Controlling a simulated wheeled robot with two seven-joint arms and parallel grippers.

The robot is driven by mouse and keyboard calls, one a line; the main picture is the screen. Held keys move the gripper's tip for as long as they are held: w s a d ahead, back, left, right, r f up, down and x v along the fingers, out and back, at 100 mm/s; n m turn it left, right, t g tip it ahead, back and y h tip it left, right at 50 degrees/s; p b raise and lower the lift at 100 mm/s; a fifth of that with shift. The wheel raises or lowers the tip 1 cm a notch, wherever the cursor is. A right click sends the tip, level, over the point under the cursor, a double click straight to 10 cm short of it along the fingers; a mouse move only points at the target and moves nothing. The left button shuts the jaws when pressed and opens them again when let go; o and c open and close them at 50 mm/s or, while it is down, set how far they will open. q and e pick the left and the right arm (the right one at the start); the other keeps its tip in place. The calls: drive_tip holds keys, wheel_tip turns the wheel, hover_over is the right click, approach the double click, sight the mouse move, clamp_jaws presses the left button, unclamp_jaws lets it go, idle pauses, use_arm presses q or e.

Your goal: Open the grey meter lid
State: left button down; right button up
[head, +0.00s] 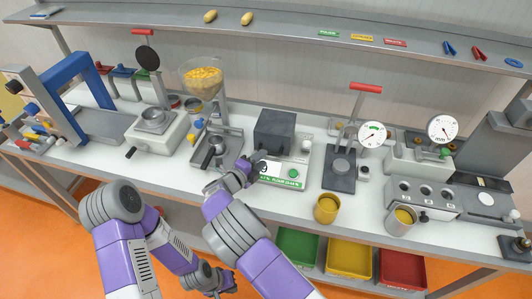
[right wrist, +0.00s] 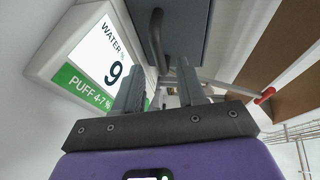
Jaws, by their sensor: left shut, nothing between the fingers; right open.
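The meter (head: 291,176) stands on the middle of the bench, a light box with a green strip and a green button. Its grey lid (head: 274,132) looks shut, a dark block on top. The right wrist view shows the lid (right wrist: 187,30) close up, with a dark bar handle (right wrist: 156,45) and the meter's display (right wrist: 100,48) reading 9. My right gripper (head: 258,168) is at the meter's front left; in its wrist view (right wrist: 160,72) the fingers are open, with the handle's end appearing between the tips. Contact is unclear. My left gripper (head: 226,286) is shut and empty, low in front of the bench.
A hopper of yellow grain (head: 203,78) stands left of the meter, above a portafilter-like device (head: 216,150). A red-handled press (head: 343,160) and a yellow cup (head: 327,208) stand to the right. Coloured trays (head: 348,257) lie below, and a shelf (head: 290,33) runs above.

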sight(274, 136)
drive_tip(key=shift+x, duration=1.85)
clamp_jaws()
